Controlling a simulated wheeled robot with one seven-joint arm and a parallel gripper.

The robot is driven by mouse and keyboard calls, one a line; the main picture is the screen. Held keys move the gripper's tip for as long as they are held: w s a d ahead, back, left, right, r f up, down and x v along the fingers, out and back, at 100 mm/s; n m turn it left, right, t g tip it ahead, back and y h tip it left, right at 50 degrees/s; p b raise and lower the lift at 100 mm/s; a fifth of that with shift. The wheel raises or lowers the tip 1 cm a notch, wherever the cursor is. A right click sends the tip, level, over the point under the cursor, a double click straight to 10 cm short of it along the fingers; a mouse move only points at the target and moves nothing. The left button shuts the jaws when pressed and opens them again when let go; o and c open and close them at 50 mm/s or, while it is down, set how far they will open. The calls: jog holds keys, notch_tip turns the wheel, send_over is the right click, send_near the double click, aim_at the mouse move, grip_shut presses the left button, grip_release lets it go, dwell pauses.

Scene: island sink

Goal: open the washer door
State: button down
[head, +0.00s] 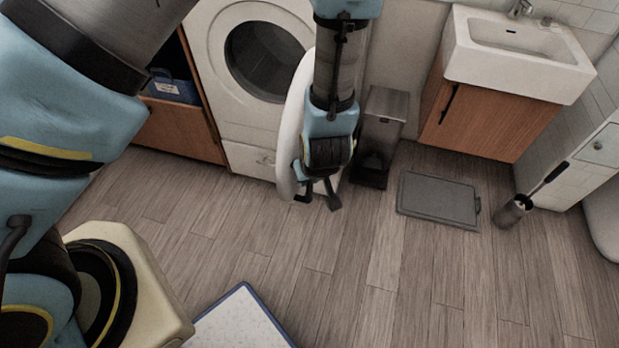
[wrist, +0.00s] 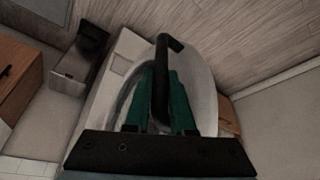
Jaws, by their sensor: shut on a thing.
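The white washer (head: 218,45) stands at the back with its dark round opening (head: 264,60) exposed. Its round white door (head: 288,140) is swung out from the front and shows nearly edge-on in the head view. My gripper (head: 318,195) is at the door's outer side, low in front of the washer. In the wrist view, the green fingers of my gripper (wrist: 160,80) are shut on the dark bar handle (wrist: 173,43) of the door. The pale door (wrist: 200,85) lies behind the fingers. My arm hides part of the door and the washer's right side.
A grey bin (head: 382,125) stands right of the washer. A wooden cabinet (head: 185,130) is left of the washer.

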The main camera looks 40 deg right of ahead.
jog(key=c, duration=0.8)
grip_release()
jog(key=shift+o, duration=0.2)
jog(key=p+v, duration=0.1)
jog(key=v, duration=0.9)
jog(key=shift+s+r+p, duration=0.2)
jog(key=shift+r+p, duration=0.1)
jog(key=shift+r, duration=0.05)
jog(key=shift+s+a, duration=0.1)
